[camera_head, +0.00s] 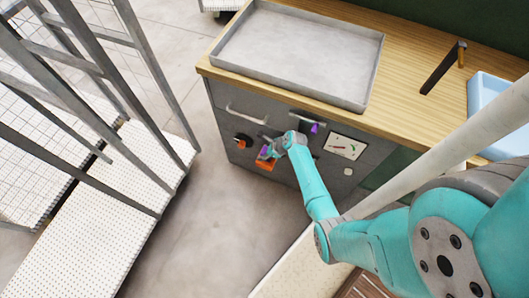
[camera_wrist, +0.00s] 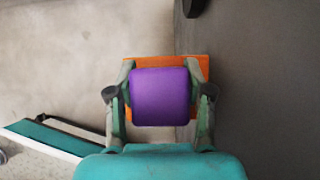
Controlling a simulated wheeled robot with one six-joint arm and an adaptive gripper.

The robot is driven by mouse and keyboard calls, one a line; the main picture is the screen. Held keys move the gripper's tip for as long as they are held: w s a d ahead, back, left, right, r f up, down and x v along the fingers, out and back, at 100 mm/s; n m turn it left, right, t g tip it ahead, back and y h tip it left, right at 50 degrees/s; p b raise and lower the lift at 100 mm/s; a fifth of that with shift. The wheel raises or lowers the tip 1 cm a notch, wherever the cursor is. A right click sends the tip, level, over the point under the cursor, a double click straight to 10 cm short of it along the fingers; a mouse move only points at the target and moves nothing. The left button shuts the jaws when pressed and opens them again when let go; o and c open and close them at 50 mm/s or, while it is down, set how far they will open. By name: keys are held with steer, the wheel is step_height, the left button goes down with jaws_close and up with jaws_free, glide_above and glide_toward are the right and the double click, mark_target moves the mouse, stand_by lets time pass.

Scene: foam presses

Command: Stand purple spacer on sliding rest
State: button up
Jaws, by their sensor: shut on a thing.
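The purple spacer (camera_wrist: 160,97) is between the two fingers of my gripper (camera_wrist: 160,95) in the wrist view, and the gripper is shut on it. In the head view the spacer (camera_head: 264,152) shows small beside my gripper (camera_head: 269,151), at the front of the grey cabinet. An orange plate, which looks like the sliding rest (camera_wrist: 160,61), lies behind and below the spacer and shows around it. The rest (camera_head: 265,166) also shows in the head view, just under the spacer. I cannot tell whether the spacer touches it.
The grey cabinet front (camera_head: 225,100) is close on the right in the wrist view. It carries a handle, a dark and orange knob (camera_head: 242,141), a gauge (camera_head: 345,146) and another purple piece (camera_head: 314,128). A grey tray (camera_head: 375,75) is on the wooden top.

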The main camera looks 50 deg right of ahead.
steer(key=o, duration=1.2)
steer(key=shift+f, duration=0.1)
